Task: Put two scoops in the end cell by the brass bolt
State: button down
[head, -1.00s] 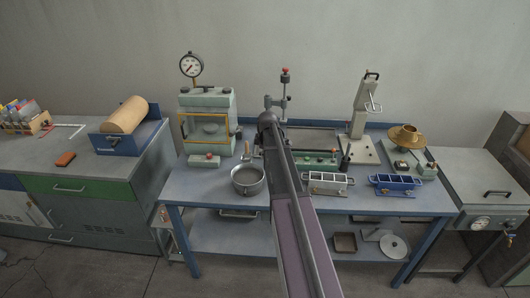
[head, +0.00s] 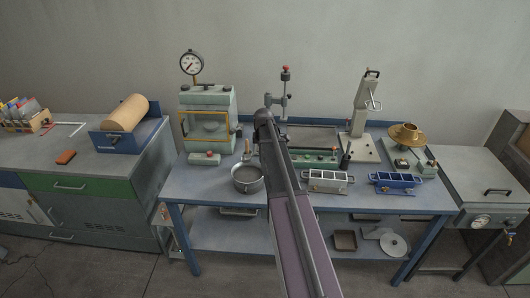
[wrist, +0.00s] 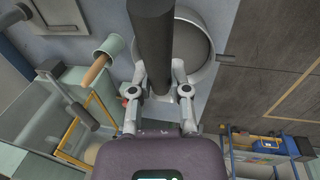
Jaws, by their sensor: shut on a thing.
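My gripper (wrist: 160,76) is shut on a thick dark cylindrical handle (wrist: 153,40) in the wrist view. I cannot see the handle's working end, so I cannot tell whether it is a scoop or whether it holds anything. A metal bowl (head: 248,179) stands on the bench; in the wrist view the bowl (wrist: 203,45) lies behind the handle. A pale three-gang mould (head: 327,181) and a blue mould (head: 396,181), both with open cells, stand to the right. I cannot make out a brass bolt on either. In the head view my arm hides the gripper.
A green press with a gauge (head: 206,118) stands behind the bowl. A tall lever device (head: 363,120) and a brass dish (head: 406,136) stand behind the moulds. Bare bench (head: 205,185) lies left of the bowl.

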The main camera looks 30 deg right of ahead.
notch_tip(320, 180, down, 9)
jog(key=w+a+g+h+b, duration=0.1)
jog(key=a+g+h+b, duration=0.1)
jog(key=b, duration=0.8)
jog(key=shift+w+n+g+h, duration=0.3)
jog(key=shift+g+h, duration=0.2)
jog(key=shift+h, duration=0.4)
jog(key=shift+r, duration=0.1)
notch_tip(320, 180, up, 18)
jog(key=p, duration=1.8)
jog(key=shift+w+a, duration=0.1)
